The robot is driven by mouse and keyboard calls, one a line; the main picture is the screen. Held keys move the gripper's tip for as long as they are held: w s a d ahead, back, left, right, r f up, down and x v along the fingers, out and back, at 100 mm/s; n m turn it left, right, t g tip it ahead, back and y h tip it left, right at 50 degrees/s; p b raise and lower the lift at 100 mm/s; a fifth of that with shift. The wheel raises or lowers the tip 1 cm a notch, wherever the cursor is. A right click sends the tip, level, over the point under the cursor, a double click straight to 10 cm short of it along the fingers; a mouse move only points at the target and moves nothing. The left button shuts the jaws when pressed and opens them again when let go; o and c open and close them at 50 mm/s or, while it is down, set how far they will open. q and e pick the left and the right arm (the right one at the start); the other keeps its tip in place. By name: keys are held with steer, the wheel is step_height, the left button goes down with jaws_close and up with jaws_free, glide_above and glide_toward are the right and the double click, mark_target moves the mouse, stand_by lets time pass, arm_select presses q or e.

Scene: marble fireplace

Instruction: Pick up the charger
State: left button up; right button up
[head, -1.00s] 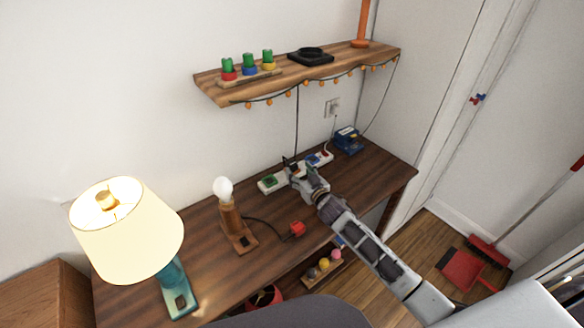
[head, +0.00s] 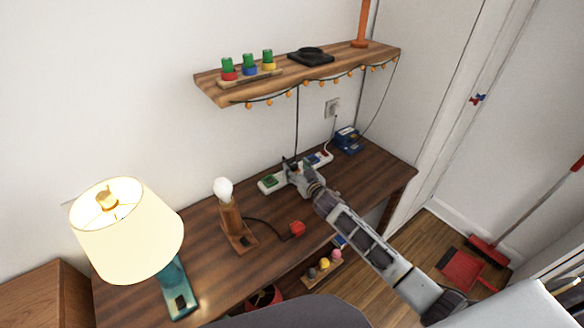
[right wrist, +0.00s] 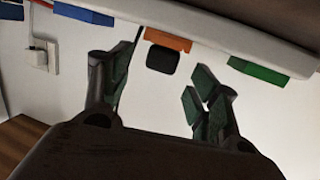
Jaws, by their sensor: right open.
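A small black block (right wrist: 161,60), which looks like the charger, sits at an orange socket block (right wrist: 168,40) on the white power strip (right wrist: 215,30) in the right wrist view. My right gripper (right wrist: 162,78) is open, with a finger on each side of the black block and a gap to both. I cannot tell how deep the block lies between them. In the head view, my right gripper (head: 291,174) is over the power strip (head: 268,184) at the back of the desk and hides its middle. My left gripper is not in view.
The wooden desk (head: 340,190) also holds a bulb lamp (head: 232,225), a red plug (head: 297,228), a shaded lamp (head: 125,230) and a blue box (head: 347,140). A shelf (head: 300,70) with hanging lights is above. A wall outlet (head: 332,106) has a cord.

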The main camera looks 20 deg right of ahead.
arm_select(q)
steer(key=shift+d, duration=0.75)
arm_select(e)
steer(key=shift+x, duration=0.95)
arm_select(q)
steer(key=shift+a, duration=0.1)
arm_select(e)
steer(key=c, duration=1.2)
steer(key=shift+o, duration=0.2)
steer(key=shift+r, duration=0.1)
step_height(320, 180, up, 8)
steer(key=shift+r+p, duration=0.1)
steer(key=shift+p, duration=0.5)
steer(key=shift+c, duration=0.6)
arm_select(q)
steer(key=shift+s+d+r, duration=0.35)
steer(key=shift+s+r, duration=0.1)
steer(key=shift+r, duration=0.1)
arm_select(e)
steer(key=shift+r, duration=0.8)
